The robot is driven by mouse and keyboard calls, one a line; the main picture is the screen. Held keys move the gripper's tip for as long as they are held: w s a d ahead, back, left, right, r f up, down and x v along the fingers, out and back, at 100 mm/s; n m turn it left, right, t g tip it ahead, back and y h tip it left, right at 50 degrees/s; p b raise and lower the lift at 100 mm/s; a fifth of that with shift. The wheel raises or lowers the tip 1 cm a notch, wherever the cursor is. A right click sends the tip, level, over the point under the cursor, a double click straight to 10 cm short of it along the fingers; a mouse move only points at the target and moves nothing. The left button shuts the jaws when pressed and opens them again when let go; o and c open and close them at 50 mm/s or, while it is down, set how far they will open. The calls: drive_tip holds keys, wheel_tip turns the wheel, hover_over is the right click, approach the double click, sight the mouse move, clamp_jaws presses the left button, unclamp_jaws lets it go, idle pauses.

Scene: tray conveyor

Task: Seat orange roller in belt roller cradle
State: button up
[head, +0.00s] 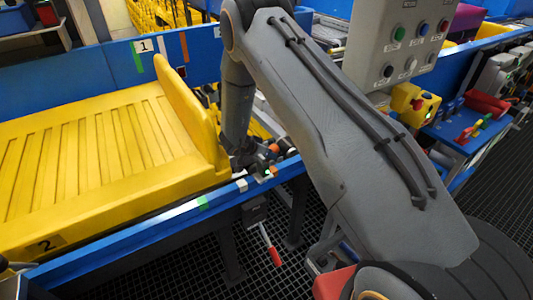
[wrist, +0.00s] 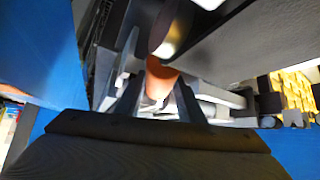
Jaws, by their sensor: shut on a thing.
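My gripper (wrist: 158,102) is shut on the orange roller (wrist: 160,80), which shows between the two fingers in the wrist view. In the head view my gripper (head: 256,161) is at the blue rail beside the end of the yellow tray, with small orange parts of the roller (head: 273,148) showing next to it. Pale grey metal parts (wrist: 222,97) lie right behind and beside the roller in the wrist view. I cannot clearly make out the cradle or tell whether the roller touches it.
A yellow tray (head: 165,92) with a raised end wall lies on the conveyor to the left. The blue side rail (head: 130,240) runs along its near side. A red-handled lever (head: 272,252) hangs below the rail. A grey button panel (head: 400,45) stands at the upper right.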

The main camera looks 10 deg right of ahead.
drive_tip(key=shift+f, duration=0.4)
drive_tip(key=o, duration=1.3)
drive_tip(key=shift+s+d+f, duration=0.1)
drive_tip(key=shift+s+d, duration=0.05)
